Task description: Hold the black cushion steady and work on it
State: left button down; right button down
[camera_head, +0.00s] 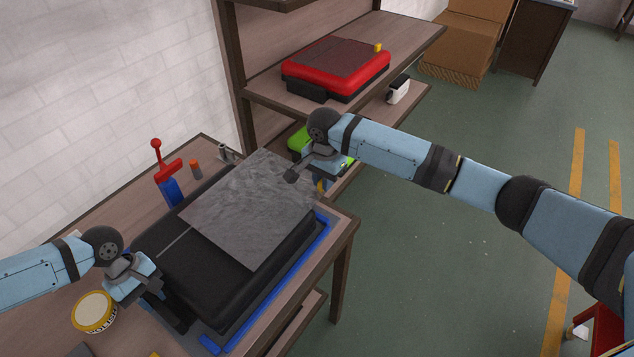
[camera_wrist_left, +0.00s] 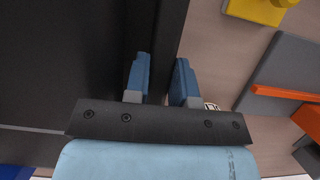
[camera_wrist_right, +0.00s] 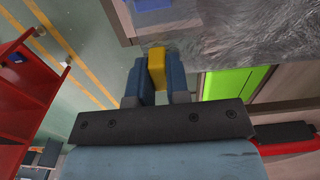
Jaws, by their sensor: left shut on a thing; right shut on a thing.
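The black cushion (camera_head: 190,268) lies on the table, with a blue edge along its right side. A mottled grey sheet (camera_head: 245,205) lies over its far part and also shows in the right wrist view (camera_wrist_right: 250,35). My left gripper (camera_head: 172,308) is shut on the cushion's near left edge; in the left wrist view the black edge (camera_wrist_left: 160,55) runs between its fingers. My right gripper (camera_head: 321,178) is at the sheet's far right corner. In the right wrist view it is shut on a small yellow block (camera_wrist_right: 157,68) beside the sheet; I cannot tell whether they are joined.
A yellow-rimmed round tin (camera_head: 94,312) stands near my left gripper. A red-and-blue tool (camera_head: 168,180) and an orange-capped item (camera_head: 196,168) stand behind the cushion. The floor at right is mostly clear.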

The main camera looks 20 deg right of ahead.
dwell(0.3)
jog(key=shift+r, duration=4.05)
pick_arm(q)
jog(key=c, duration=0.9)
grip_release()
